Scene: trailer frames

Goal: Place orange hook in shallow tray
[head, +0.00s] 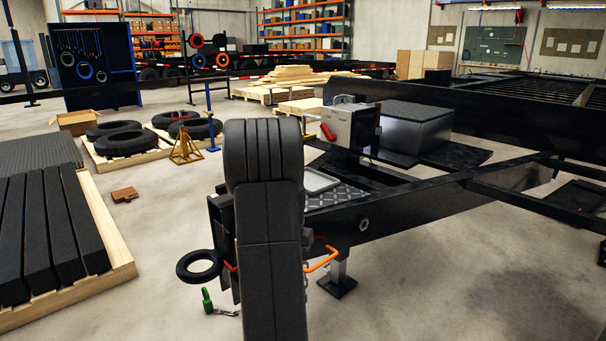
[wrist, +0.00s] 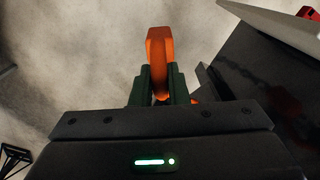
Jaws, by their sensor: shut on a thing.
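In the wrist view, my gripper (wrist: 158,84) is shut on the orange hook (wrist: 160,48). The hook stands up between the dark green fingers, and its lower part is hidden by them. In the head view my own arm covers the gripper. An orange bent bar (head: 322,260) shows just right of the arm, below the black frame; I cannot tell if it is the held hook. A shallow tray (head: 321,182) with a light rim lies on top of the frame, right of my arm. A pale edge (wrist: 275,27), perhaps the tray, shows at upper right in the wrist view.
The black trailer frame (head: 420,213) stretches right, with a control box (head: 352,125) beyond the tray. A black ring (head: 200,266) and a green piece with chain (head: 207,301) are left of my arm.

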